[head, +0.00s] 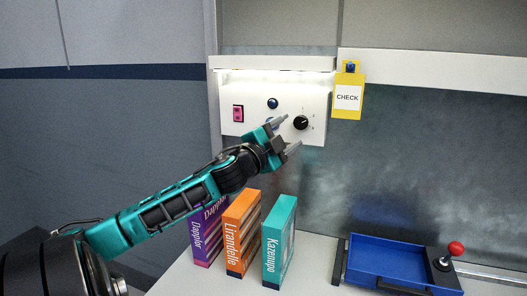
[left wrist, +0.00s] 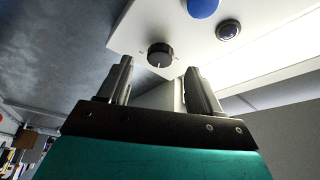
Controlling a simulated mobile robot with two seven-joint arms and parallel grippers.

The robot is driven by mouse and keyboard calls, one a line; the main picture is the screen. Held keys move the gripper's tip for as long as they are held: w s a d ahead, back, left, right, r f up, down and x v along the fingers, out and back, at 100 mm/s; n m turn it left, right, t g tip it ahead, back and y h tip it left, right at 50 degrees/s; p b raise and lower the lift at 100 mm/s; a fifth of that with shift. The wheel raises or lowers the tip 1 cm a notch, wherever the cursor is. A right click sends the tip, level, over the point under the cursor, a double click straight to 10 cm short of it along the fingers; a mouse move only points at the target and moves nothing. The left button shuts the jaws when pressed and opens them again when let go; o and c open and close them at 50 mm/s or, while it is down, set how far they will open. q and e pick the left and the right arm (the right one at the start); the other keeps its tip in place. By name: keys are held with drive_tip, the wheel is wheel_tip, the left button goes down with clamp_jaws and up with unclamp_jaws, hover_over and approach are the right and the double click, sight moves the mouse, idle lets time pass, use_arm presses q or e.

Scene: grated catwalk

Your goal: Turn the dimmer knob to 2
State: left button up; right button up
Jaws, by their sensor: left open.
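The dimmer knob (head: 301,122) is a round black knob at the right of a white wall panel (head: 255,130). Small marks surround it, too small to read. In the left wrist view the knob (left wrist: 160,54) shows a light pointer line, but I cannot tell its setting. My left gripper (head: 289,134) is open and empty in front of the panel, just to the left of and below the knob in the head view. In the left wrist view the knob appears beyond and between the fingertips (left wrist: 158,70), apart from them. My right gripper is not in view.
The panel also has a red rocker switch (head: 238,113) and a blue button (head: 272,103). A yellow CHECK tag (head: 347,97) hangs right of it. Below stand purple (head: 207,236), orange (head: 241,233) and teal (head: 279,242) boxes, a blue tray (head: 392,264) and a red-knobbed lever (head: 455,249).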

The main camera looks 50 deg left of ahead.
use_arm(q)
drive_tip(key=v, duration=0.9)
idle(0.6)
